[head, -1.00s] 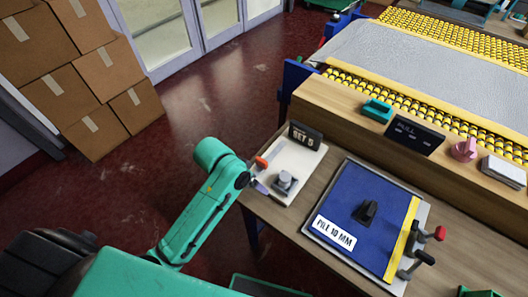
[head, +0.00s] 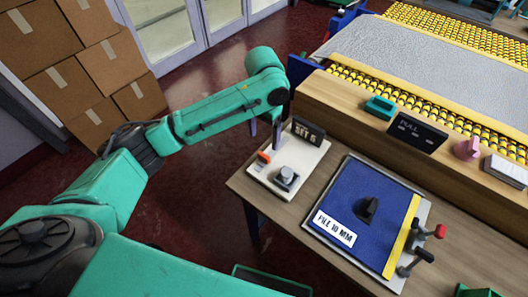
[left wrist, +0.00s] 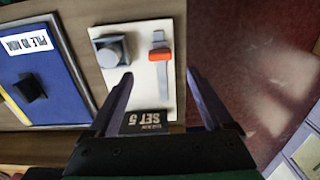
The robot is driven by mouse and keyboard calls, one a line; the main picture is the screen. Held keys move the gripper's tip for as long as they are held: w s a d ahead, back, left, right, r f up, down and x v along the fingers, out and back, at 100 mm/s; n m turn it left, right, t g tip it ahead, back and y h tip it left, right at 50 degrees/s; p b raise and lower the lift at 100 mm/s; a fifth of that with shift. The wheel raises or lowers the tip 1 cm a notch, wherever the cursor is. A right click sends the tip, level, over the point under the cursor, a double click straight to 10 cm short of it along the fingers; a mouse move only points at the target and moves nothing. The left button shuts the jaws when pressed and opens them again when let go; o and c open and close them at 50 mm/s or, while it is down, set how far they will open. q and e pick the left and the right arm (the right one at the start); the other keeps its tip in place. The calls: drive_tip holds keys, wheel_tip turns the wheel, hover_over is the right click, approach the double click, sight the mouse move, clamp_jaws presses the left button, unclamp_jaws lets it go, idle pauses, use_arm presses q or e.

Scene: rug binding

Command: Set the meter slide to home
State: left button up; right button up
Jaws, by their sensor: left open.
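The meter slide has an orange-red knob (head: 263,157) on a white plate (head: 306,157) at the table's left end. In the left wrist view the knob (left wrist: 160,55) sits near one end of a grey slot (left wrist: 165,100), at the end away from the "SET 5" display (left wrist: 146,121). The display also shows in the head view (head: 307,132). My left gripper (head: 265,135) is open and empty, pointing down by the plate's left edge. In the wrist view its fingertips (left wrist: 160,75) lie either side of the slot, apart from the knob. My right gripper is not in view.
A grey dial (head: 287,177) stands on the same plate. To its right is a blue panel (head: 345,205) with a black knob and levers. A wooden ledge (head: 345,105) rises behind. Cardboard boxes (head: 110,60) stand far left.

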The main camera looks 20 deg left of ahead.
sight(264, 155)
use_arm(q)
wheel_tip(264, 155, down, 9)
drive_tip(key=shift+f+p, duration=0.1)
drive_tip(key=shift+p, duration=0.2)
drive_tip(key=shift+w, duration=0.1)
clamp_jaws()
